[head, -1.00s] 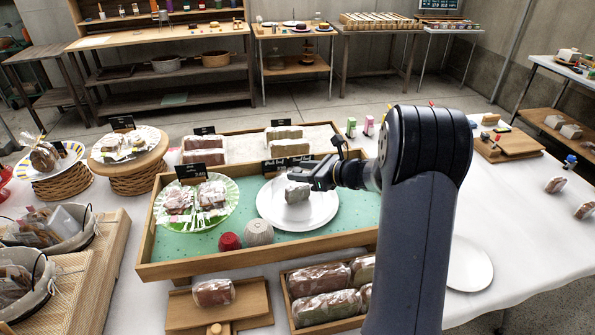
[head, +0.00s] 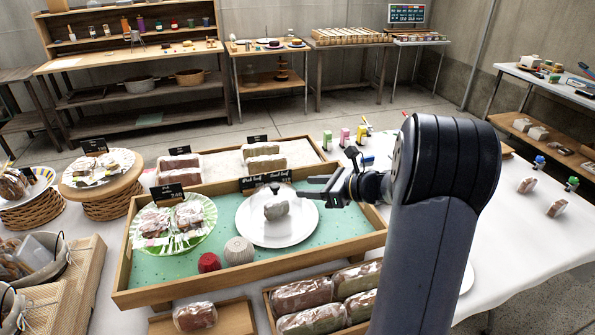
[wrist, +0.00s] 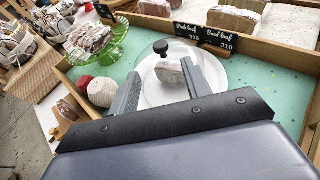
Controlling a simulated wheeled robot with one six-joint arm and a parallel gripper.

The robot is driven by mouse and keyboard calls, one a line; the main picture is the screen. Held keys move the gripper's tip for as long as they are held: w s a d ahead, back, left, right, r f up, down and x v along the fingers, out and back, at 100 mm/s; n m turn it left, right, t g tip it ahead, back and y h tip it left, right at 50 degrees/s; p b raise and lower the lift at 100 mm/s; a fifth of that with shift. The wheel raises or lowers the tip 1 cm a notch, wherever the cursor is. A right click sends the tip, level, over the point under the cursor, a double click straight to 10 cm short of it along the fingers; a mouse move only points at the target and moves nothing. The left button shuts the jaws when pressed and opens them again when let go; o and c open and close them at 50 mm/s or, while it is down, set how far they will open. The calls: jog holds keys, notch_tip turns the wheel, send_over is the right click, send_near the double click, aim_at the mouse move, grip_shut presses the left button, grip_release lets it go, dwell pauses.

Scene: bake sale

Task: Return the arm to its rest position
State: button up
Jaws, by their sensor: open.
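My gripper (head: 320,190) is open and empty at the right side of the white plate, above the wooden tray. In the wrist view its two fingers (wrist: 160,72) are spread apart with nothing held between them. A wrapped loaf piece (head: 276,208) sits on the white plate (head: 255,232). A dark round knob (head: 274,187) shows just above the loaf. In the wrist view the knob (wrist: 161,46) appears to top a clear cover over the plate, apart from the fingers. My arm bends down at the right of the head view.
The wooden tray (head: 190,290) also holds a green plate with wrapped bakes (head: 172,222), a red item (head: 209,262) and a pale ribbed item (head: 238,250). Price signs (head: 266,179) stand at its back. Small cartons (head: 345,137) stand behind my wrist.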

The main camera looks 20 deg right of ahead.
aim_at(275, 185)
jog(key=x, duration=1.2)
jog(key=shift+a+f, duration=0.1)
jog(key=shift+f, duration=0.2)
jog(key=shift+r, duration=1.45)
